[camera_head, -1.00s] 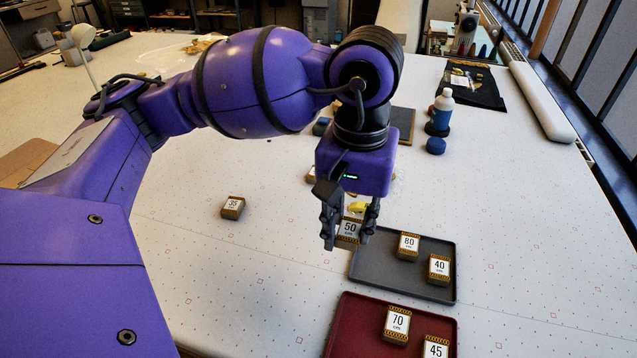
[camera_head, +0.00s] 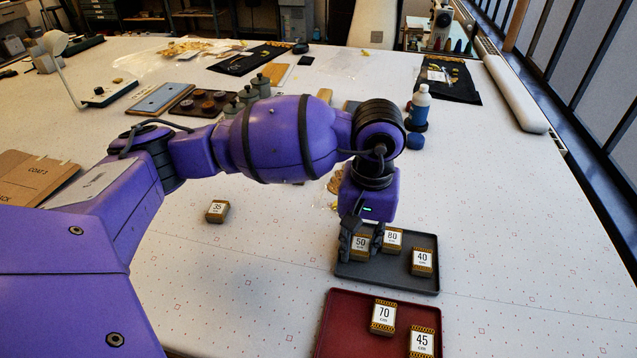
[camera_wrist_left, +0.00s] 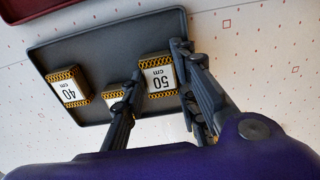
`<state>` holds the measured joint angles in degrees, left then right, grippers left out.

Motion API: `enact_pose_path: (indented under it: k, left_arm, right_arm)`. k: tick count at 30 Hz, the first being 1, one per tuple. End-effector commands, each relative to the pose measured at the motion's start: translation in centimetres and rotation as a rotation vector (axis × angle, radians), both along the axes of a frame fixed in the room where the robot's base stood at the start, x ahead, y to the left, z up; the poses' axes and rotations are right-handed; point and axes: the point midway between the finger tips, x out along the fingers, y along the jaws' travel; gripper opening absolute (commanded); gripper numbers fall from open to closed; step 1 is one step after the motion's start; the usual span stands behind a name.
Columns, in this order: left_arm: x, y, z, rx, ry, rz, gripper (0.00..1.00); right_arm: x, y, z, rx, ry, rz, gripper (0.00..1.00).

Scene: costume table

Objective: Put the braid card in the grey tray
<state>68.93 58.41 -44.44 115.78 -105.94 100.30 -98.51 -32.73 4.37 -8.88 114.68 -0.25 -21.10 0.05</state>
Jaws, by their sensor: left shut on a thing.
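My left gripper (camera_head: 361,243) is shut on the braid card marked 50 cm (camera_head: 360,246), which is held over the left part of the grey tray (camera_head: 390,277). In the left wrist view the 50 card (camera_wrist_left: 158,76) sits between the two fingers, above the tray's floor; whether it touches the floor cannot be told. The 80 card (camera_head: 392,239) and the 40 card (camera_head: 422,261) stand in the grey tray to its right. In the wrist view the finger partly hides the 80 card. The 35 card (camera_head: 217,211) lies on the table to the left. My right gripper is out of view.
A dark red tray (camera_head: 345,322) in front of the grey one holds the 70 card (camera_head: 383,316) and the 45 card (camera_head: 422,342). A blue-white bottle (camera_head: 421,104) stands farther back. The table left of the trays is mostly clear.

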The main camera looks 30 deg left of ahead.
Motion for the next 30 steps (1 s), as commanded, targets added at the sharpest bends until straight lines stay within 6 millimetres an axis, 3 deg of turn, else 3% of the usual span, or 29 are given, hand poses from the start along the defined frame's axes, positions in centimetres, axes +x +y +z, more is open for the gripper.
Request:
enact_pose_path:
  k: [6, 7, 8, 19, 23, 30]
  left_arm:
    - [0.1, -0.1, -0.4, -0.001, -0.001, -0.002, 0.10]
    - [0.1, -0.1, -0.2, 0.000, -0.002, -0.002, 0.31]
    - [0.1, -0.1, -0.2, 0.000, -0.003, -0.002, 0.35]
    - [0.1, -0.1, 0.4, -0.001, -0.006, -0.001, 0.35]
    - [0.2, -0.1, 1.9, -0.002, -0.009, -0.002, 0.35]
    - [0.2, -0.1, 7.1, -0.002, -0.009, -0.003, 0.35]
  right_arm:
    - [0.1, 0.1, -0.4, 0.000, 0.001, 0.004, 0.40]
    - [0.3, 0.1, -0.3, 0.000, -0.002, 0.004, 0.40]
    - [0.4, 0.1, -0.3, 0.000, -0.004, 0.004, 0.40]
    - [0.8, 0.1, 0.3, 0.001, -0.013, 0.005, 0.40]
    - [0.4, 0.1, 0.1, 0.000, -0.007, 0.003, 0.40]
    - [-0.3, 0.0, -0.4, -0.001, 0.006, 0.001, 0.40]
